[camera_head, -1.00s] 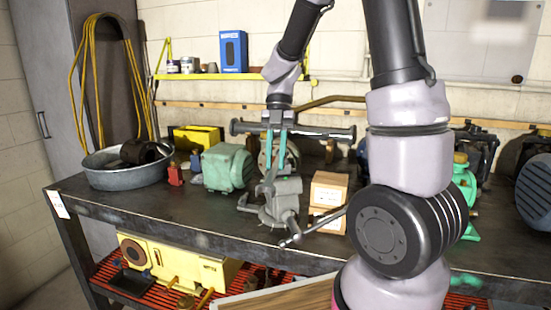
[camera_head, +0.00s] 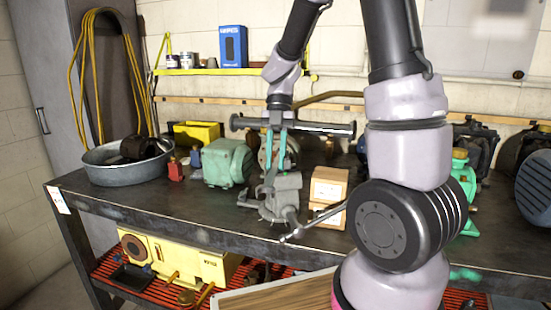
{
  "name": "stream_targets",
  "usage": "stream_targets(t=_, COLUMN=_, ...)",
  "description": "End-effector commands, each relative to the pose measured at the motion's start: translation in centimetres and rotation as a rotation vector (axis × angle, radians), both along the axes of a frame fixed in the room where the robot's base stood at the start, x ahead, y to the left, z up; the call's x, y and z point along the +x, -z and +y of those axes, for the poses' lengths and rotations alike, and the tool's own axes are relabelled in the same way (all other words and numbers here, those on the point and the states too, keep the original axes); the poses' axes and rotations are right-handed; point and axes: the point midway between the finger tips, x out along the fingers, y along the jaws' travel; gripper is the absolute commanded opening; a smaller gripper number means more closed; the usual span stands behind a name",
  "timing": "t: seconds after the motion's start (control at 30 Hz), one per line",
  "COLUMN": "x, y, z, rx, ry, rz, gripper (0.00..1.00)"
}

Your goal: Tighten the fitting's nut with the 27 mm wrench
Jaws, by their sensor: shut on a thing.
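A grey bench vise (camera_head: 283,197) stands near the front edge of the workbench, its long handle reaching toward the front right. My gripper (camera_head: 272,166) points down just above and behind the vise, with its teal fingers close together. It is shut on a thin grey piece that seems to be the wrench, mostly hidden by the fingers and the vise. The fitting and its nut are too small or too hidden to make out at the vise. No size marking can be read.
The dark workbench (camera_head: 150,213) holds a cardboard box (camera_head: 328,187) right of the vise and a green motor (camera_head: 226,162) to its left. A metal tub (camera_head: 105,174) stands at the far left. My arm hides part of the bench's right side. The front left is clear.

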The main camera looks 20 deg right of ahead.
Motion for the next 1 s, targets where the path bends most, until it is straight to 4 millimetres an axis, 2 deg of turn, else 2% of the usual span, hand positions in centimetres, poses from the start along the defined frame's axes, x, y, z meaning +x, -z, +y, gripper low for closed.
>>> stream_targets(t=1.0, x=1.3, y=-0.1, z=2.0, rx=0.001, ry=0.191, rz=-0.001, gripper=0.00)
